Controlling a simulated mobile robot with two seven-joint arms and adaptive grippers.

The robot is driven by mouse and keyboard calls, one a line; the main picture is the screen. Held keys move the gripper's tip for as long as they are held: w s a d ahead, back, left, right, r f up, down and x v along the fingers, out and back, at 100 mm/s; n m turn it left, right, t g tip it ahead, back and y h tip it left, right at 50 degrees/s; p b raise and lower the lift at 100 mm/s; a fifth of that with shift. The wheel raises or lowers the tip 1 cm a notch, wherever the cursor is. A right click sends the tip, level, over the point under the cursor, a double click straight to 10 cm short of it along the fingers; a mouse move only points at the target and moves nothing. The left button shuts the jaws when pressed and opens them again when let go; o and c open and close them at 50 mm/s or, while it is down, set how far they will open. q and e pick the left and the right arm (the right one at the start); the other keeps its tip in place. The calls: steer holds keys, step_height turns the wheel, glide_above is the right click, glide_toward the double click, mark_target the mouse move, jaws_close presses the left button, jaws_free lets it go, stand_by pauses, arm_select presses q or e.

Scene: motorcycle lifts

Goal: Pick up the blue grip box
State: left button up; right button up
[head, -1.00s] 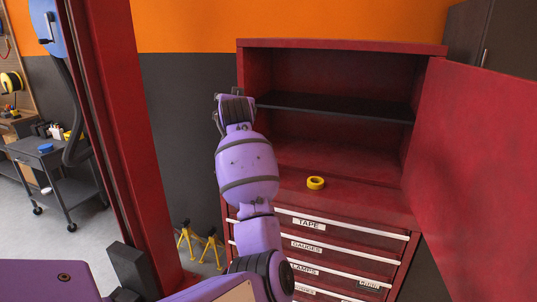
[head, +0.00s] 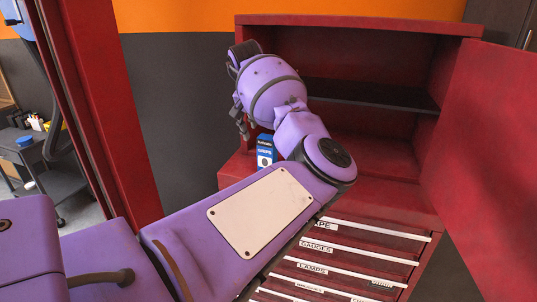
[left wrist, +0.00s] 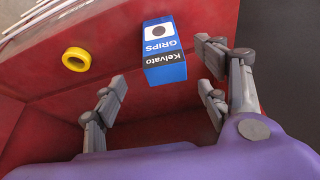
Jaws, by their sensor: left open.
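The blue grip box (head: 265,151) stands on the ledge of the red cabinet, partly hidden behind my left arm in the head view. In the left wrist view, the blue and white box (left wrist: 165,52), lettered "Kelvato GRIPS", lies ahead of the fingers, between their directions. My left gripper (head: 240,118) is left of and above the box in the head view. In the left wrist view, the left gripper (left wrist: 162,78) is open, with fingers spread and nothing held. My right gripper is not in view.
A yellow tape roll (left wrist: 76,59) lies on the red surface, left of the box in the left wrist view. The red cabinet (head: 360,22) has a dark shelf (head: 370,94), an open door (head: 490,150) at right, and labelled drawers below. A red post (head: 110,110) stands left.

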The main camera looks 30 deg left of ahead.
mark_target(267, 137)
arm_select(q)
steer(key=x, duration=0.5)
steer(key=shift+w+a+f, duration=0.1)
steer(key=shift+w+a, duration=0.25)
steer(key=shift+w, duration=0.15)
steer(key=shift+w+f, duration=0.15)
steer(key=shift+f, duration=0.25)
steer(key=c, duration=1.4)
steer(key=shift+o, duration=0.2)
steer(key=shift+r, duration=0.2)
